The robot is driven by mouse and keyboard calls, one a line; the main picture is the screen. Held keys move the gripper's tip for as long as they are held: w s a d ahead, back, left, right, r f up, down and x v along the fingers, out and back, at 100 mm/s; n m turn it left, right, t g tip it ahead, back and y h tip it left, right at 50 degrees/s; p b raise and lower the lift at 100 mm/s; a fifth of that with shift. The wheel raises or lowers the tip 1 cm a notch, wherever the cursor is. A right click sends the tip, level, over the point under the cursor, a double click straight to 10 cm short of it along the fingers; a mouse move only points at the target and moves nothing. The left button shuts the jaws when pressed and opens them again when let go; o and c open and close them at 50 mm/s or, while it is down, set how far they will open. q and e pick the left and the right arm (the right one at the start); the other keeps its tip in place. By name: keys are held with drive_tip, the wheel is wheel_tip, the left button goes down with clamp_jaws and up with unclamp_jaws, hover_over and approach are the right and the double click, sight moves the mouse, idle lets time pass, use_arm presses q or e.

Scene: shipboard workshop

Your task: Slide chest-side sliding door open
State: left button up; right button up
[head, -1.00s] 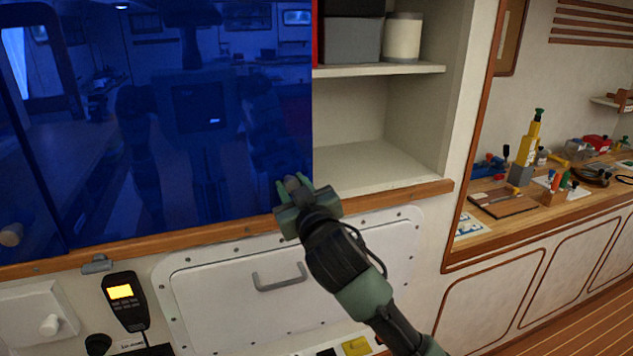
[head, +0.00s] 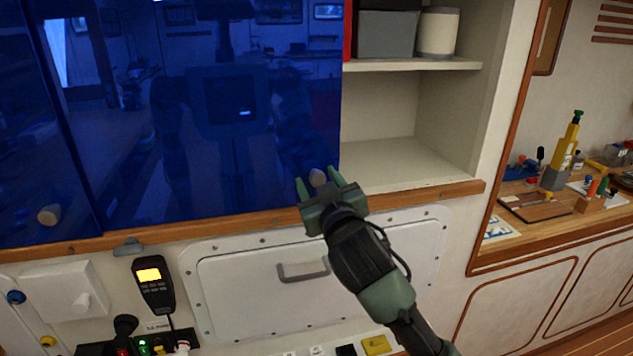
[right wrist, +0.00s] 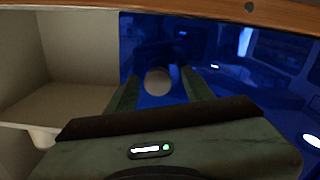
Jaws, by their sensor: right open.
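The sliding door (head: 260,150) is a glossy dark blue panel with a round, light knob (head: 317,177) near its lower right corner. To its right the cupboard is uncovered. My right gripper (head: 319,183) is open at the knob, with a finger on either side of it. In the right wrist view the knob (right wrist: 158,82) sits between the two spread fingers, in front of the blue panel. I cannot tell whether they touch it. My left gripper is out of view.
A second blue panel (head: 35,140) with its own knob (head: 48,215) is at the left. A grey bin (head: 387,35) and a cream canister (head: 438,32) stand on the upper shelf. Below the wooden rail are a white hatch (head: 240,280) and a handset (head: 153,284).

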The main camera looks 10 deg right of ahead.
drive_tip(key=s+b, duration=0.2)
drive_tip(key=s, duration=0.5)
drive_tip(key=shift+d, duration=0.2)
drive_tip(key=shift+f, duration=0.15)
